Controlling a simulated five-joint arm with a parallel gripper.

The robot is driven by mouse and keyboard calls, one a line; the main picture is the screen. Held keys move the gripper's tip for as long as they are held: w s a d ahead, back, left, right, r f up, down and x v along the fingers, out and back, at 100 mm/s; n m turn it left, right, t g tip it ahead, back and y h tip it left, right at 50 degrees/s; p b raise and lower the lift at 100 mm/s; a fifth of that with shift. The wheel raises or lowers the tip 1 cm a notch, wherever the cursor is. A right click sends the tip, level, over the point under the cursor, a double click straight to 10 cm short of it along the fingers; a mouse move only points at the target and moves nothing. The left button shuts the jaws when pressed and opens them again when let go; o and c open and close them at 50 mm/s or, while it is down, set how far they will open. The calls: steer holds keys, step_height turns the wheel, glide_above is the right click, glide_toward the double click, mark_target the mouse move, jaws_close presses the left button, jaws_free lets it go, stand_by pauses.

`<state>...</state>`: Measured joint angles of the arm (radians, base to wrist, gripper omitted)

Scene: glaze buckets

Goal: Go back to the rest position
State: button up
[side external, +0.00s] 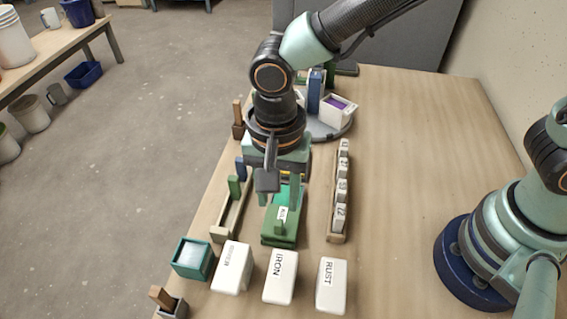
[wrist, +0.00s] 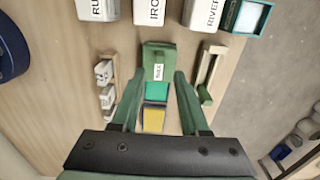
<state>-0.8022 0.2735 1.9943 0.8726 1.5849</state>
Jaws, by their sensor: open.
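My gripper (side external: 281,190) points down over the middle of the wooden table with its fingers apart. In the wrist view its two fingers (wrist: 157,76) stand open, with nothing held between them. A green box with a white label (side external: 283,228) lies just beyond and below the fingers, and it also shows in the wrist view (wrist: 158,55). In the wrist view a yellow patch (wrist: 153,120) lies nearer, between the fingers. I cannot tell whether a finger touches the green box.
White containers labelled RIVER (side external: 232,268), IRON (side external: 281,277) and RUST (side external: 331,286) line the front. A teal box (side external: 193,259) stands left of them. A rack of white blocks (side external: 335,238) is right, a wooden tray (side external: 218,233) left, a grey turntable (side external: 325,134) behind. The table's right side is partly clear.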

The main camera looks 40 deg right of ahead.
steer(key=w+d+r+n+t+y, duration=0.1)
steer(key=w+d+r+n+t, duration=0.3)
steer(key=d+r, duration=0.6)
steer(key=s+d+r+n, duration=0.1)
steer(key=d+n, duration=0.1)
steer(key=d, duration=0.6)
steer(key=s+d+r+n+t+h, duration=0.1)
steer(key=d+r+n, duration=0.1)
steer(key=d, duration=0.7)
steer(key=shift+d+r+n+t, duration=0.2)
steer(key=shift+n+t, duration=0.1)
steer(key=shift+n, duration=0.2)
